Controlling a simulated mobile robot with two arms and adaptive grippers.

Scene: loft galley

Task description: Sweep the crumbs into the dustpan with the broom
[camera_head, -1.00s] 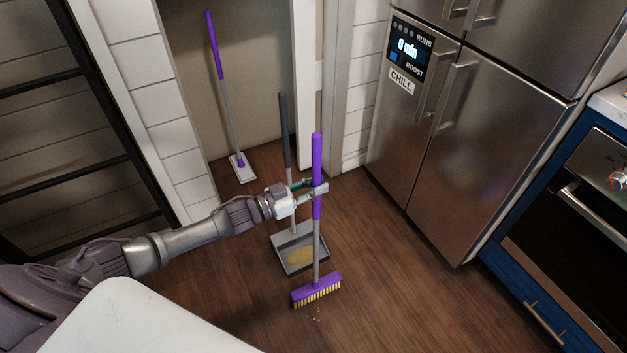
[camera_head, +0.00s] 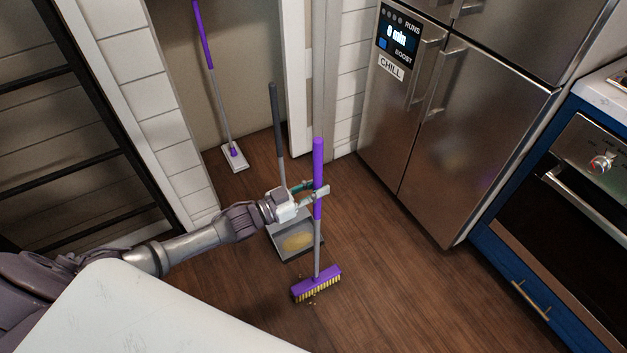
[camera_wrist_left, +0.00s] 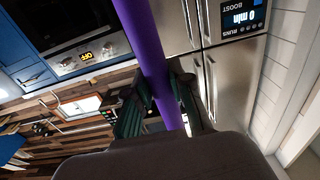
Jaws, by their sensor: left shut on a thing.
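My left gripper (camera_head: 309,192) is shut on the purple upper handle of the broom (camera_head: 318,205). The purple handle also crosses the left wrist view (camera_wrist_left: 150,65) between the fingers (camera_wrist_left: 158,108). The broom stands nearly upright, its purple head with yellow bristles (camera_head: 316,284) down at the floor. A few crumbs (camera_head: 311,302) lie on the floor at the near side of the bristles, with specks by the head's left end. The grey dustpan (camera_head: 284,250) with a tall dark handle (camera_head: 277,125) sits on the floor behind the head. A yellowish patch shows in its tray. My right gripper is out of view.
A purple-handled flat mop (camera_head: 235,157) stands in the alcove at the back. A steel fridge (camera_head: 440,130) and a blue oven cabinet (camera_head: 545,240) stand at the right. A white surface (camera_head: 140,310) fills the lower left. Wood floor is clear right of the broom.

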